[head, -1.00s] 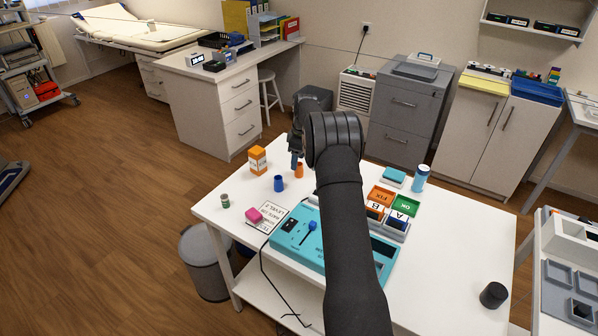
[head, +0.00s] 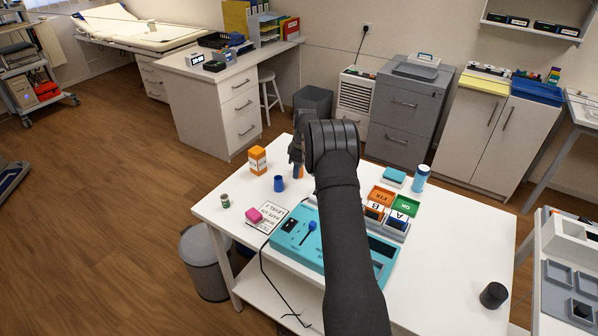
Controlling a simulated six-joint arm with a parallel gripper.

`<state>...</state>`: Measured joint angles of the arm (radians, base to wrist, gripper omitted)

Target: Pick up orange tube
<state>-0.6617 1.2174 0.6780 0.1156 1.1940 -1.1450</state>
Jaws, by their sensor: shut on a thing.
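The orange tube (head: 298,173) stands near the far edge of the white table, and only a lower part of it shows beneath my gripper. My gripper (head: 297,163) points down over the tube and is shut on it. The fingers are small and partly hidden by my wrist. I cannot tell whether the tube still touches the table.
A blue cup (head: 279,184) stands close to the left of the tube, and an orange and white box (head: 257,160) is beyond it. A teal device (head: 300,240) sits nearer.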

